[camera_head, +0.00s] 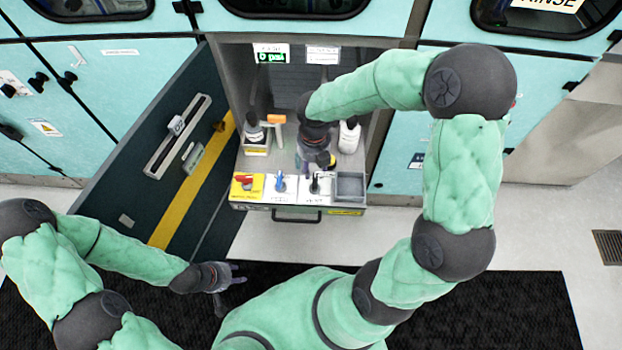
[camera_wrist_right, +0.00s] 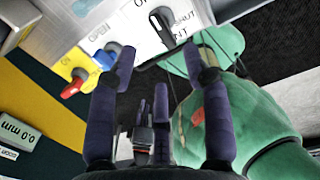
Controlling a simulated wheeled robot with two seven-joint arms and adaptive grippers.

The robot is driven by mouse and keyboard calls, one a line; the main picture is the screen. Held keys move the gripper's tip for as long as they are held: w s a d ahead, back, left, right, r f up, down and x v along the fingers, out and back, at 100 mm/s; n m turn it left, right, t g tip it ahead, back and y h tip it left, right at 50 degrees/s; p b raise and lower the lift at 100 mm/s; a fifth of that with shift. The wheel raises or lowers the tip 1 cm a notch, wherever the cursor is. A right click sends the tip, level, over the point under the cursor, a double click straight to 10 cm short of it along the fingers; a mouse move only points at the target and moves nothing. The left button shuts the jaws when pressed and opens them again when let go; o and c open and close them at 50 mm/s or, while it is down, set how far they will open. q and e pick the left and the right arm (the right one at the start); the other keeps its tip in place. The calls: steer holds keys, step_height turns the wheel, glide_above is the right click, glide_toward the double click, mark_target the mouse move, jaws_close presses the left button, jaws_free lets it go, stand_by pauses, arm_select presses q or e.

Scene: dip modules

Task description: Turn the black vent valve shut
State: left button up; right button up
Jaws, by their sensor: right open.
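The black vent valve (camera_head: 315,184) is a small black handle on a white panel at the front of the pulled-out shelf. It also shows in the right wrist view (camera_wrist_right: 160,28), beside lettering reading "SHUT"; where its handle points is hard to tell. My right gripper (camera_head: 322,163) is above and just behind the valve, and its fingers partly cover the shelf. In the right wrist view my right fingers (camera_wrist_right: 165,72) are spread with nothing between them, apart from the valve. My left gripper (camera_head: 233,282) is low over the black mat, fingers spread and empty.
The blue valve (camera_head: 280,184) and red valve (camera_head: 246,182) on its yellow panel stand left of the black one. A grey tray (camera_head: 350,185) is to its right. Bottles (camera_head: 349,135) stand behind. The open dark door (camera_head: 150,160) flanks the left side.

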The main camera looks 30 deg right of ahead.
mark_target(315, 185)
step_height(315, 185, down, 8)
steer(key=b, duration=0.3)
jaws_close()
